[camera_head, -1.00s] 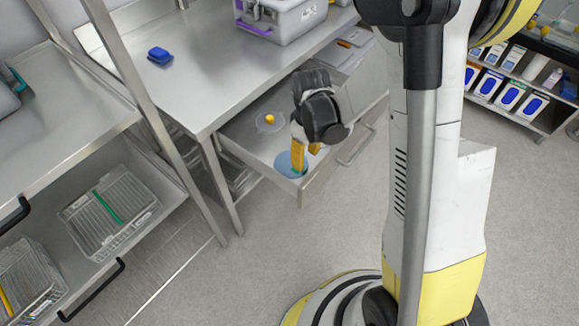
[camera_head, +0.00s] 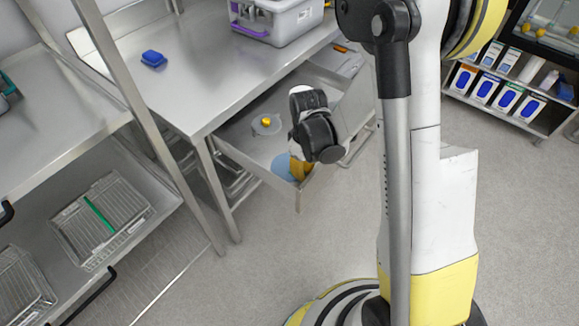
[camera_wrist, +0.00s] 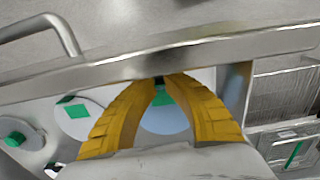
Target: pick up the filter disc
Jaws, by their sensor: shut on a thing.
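A pale blue disc (camera_head: 282,166) lies in the front corner of the open metal drawer. In the wrist view the disc (camera_wrist: 165,122) shows between my yellow fingers, with a green block (camera_wrist: 162,96) on it close to the fingertips. I take this disc to be the filter disc. My gripper (camera_wrist: 162,80) is shut on the green block, and its tips are close to the drawer's front wall. In the head view my gripper (camera_head: 298,178) reaches down into the drawer, and its dark wrist hides part of the disc.
The drawer's front wall (camera_wrist: 215,48) stands close to my fingertips. White discs (camera_wrist: 92,125) with green blocks lie at left in the wrist view. A clear disc with a yellow knob (camera_head: 266,122) lies farther back in the drawer. The steel counter (camera_head: 190,85) overhangs the drawer's back.

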